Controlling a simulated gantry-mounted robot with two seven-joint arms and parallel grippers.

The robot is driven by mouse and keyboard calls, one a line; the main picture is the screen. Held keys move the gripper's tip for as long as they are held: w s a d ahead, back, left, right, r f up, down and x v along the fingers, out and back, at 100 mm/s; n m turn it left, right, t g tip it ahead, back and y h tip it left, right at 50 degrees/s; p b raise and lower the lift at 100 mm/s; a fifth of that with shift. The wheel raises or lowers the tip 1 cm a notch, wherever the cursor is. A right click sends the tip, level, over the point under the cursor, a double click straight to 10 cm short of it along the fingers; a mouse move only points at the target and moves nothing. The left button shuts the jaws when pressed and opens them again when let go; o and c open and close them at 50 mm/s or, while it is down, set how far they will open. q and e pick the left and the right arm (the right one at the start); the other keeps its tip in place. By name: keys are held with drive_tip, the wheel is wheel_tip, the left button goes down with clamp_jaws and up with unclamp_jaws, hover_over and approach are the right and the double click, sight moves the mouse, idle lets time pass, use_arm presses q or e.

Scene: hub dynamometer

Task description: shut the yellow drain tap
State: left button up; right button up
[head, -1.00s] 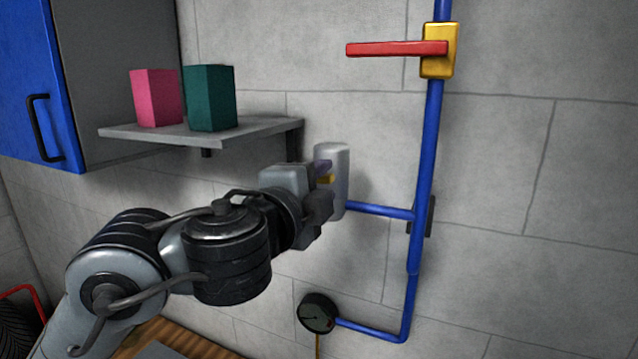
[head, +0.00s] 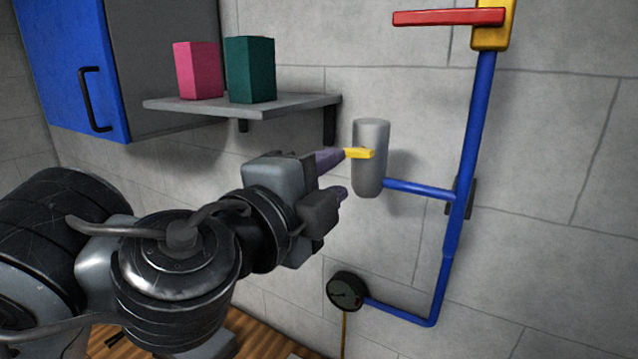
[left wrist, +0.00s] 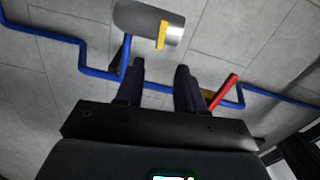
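The yellow drain tap (head: 360,153) is a small flat lever on the front of a grey upright cylinder (head: 372,180) on the wall. It points left in the head view. It also shows in the left wrist view (left wrist: 162,35), lying across the cylinder. My left gripper (head: 338,176) is open and empty, just left of the cylinder. The upper fingertip overlaps the lever's end in the head view. In the left wrist view the lever sits just beyond the gap between the two fingertips (left wrist: 160,68), apart from them. My right gripper is not in view.
A blue pipe (head: 465,170) runs up to a yellow valve (head: 492,30) with a red handle (head: 448,17). A round gauge (head: 347,291) hangs low. A shelf (head: 290,103) with pink (head: 197,70) and green (head: 250,70) boxes juts out above my arm, beside a blue cabinet (head: 65,70).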

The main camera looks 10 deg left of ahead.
use_arm(q)
drive_tip(key=shift+v, duration=0.9)
drive_tip(key=shift+f, duration=0.1)
